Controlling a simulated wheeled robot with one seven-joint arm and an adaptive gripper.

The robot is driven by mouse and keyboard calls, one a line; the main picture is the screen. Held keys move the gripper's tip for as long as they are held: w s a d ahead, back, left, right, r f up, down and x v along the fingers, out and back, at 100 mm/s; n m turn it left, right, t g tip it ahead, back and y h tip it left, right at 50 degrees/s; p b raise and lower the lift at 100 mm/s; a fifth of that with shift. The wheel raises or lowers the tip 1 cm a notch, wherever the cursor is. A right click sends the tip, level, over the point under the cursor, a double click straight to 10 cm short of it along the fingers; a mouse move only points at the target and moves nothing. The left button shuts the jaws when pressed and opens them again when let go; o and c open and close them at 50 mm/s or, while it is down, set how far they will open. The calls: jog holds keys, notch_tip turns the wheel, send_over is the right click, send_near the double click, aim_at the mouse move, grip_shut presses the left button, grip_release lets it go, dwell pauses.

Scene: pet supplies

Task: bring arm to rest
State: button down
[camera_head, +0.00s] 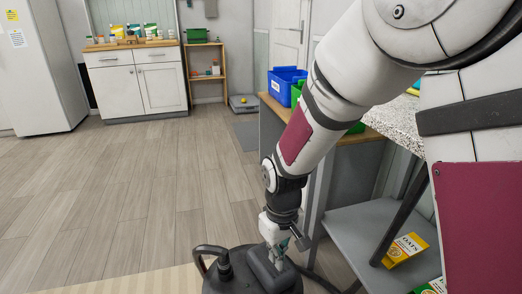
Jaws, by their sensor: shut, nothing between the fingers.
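My arm reaches down from the upper right of the head view, with its white and maroon links in front of the workbench. My gripper (284,250) is at the lower middle, pointing down, low over a dark rounded body at the bottom edge. The fingers are small and partly lost against that dark body, and they look shut with nothing held. I cannot tell whether the fingertips touch anything.
A workbench (350,137) with a blue bin (285,81) stands at the right, partly hidden by my arm. Its grey lower shelf (350,235) holds a yellow oats box (405,249). A white cabinet (137,82) and fridge (38,70) stand behind. Wooden floor at left is clear.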

jog(key=s+d+r+m, duration=0.2)
jog(key=s+d+r, duration=0.35)
jog(key=r, duration=0.25)
jog(key=s+d+r+m, duration=0.2)
jog(key=s+d+r, duration=0.2)
jog(key=s+r, duration=0.3)
jog(key=s+d+r+m, duration=0.2)
jog(key=s+d, duration=0.1)
jog(key=s, duration=0.5)
jog(key=s+d+r+m, duration=0.1)
jog(key=s+d+r, duration=0.15)
jog(key=s, duration=0.45)
notch_tip(320, 180, up, 34)
jog(key=t+p, duration=0.4)
jog(key=p, duration=2.8)
jog(key=shift+s+d, duration=0.2)
